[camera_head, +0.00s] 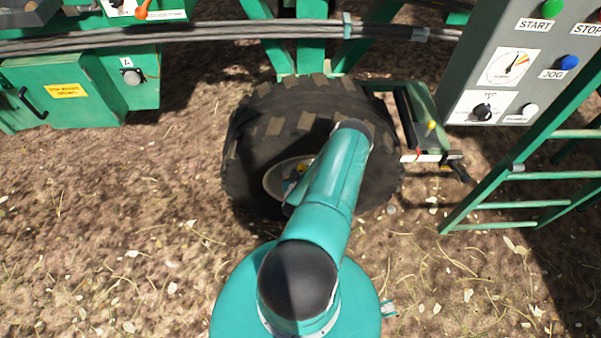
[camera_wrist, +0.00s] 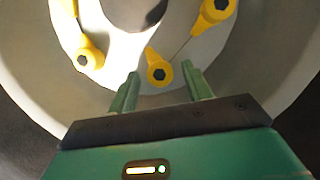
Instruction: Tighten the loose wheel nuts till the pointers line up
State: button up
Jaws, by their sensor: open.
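A large black tyre (camera_head: 300,120) stands on the soil, its pale rim (camera_head: 277,178) partly hidden behind my arm. The wrist view shows the rim (camera_wrist: 265,60) close up with yellow nut pointers. One pointer (camera_wrist: 158,70) is at the centre, its tip up and slightly left. Another (camera_wrist: 90,55) is at the left, tip up. A third (camera_wrist: 215,12) is at the upper right, tip down and left. A thin line runs between the centre and upper right pointers. My gripper (camera_wrist: 160,82) is open, its green fingers on either side of the centre pointer; contact cannot be told.
A grey control panel (camera_head: 520,65) with buttons and a gauge stands at the upper right, above a green ladder-like frame (camera_head: 520,204). A green box (camera_head: 60,92) is at the left. Grey cables (camera_head: 200,33) cross above the tyre. The soil in front is clear.

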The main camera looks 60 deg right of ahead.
jog(key=c, duration=1)
jog(key=shift+o, duration=0.2)
jog(key=shift+r+m+t+y, duration=0.1)
jog(key=shift+m+t+y, duration=0.3)
jog(key=shift+m+t, duration=0.4)
jog(key=m, duration=0.1)
jog(key=m+t+y, duration=0.1)
jog(key=m, duration=0.1)
jog(key=shift+s+d+t, duration=0.15)
jog(key=shift+s+t, duration=0.15)
jog(key=m+t, duration=0.1)
jog(key=m, duration=0.1)
jog(key=shift+s+m+t, duration=0.1)
jog(key=shift+m+t, duration=0.2)
jog(key=shift+m, duration=0.1)
jog(key=shift+f+m+t+y, duration=0.25)
jog(key=shift+m+t, duration=0.45)
jog(key=shift+m, duration=0.4)
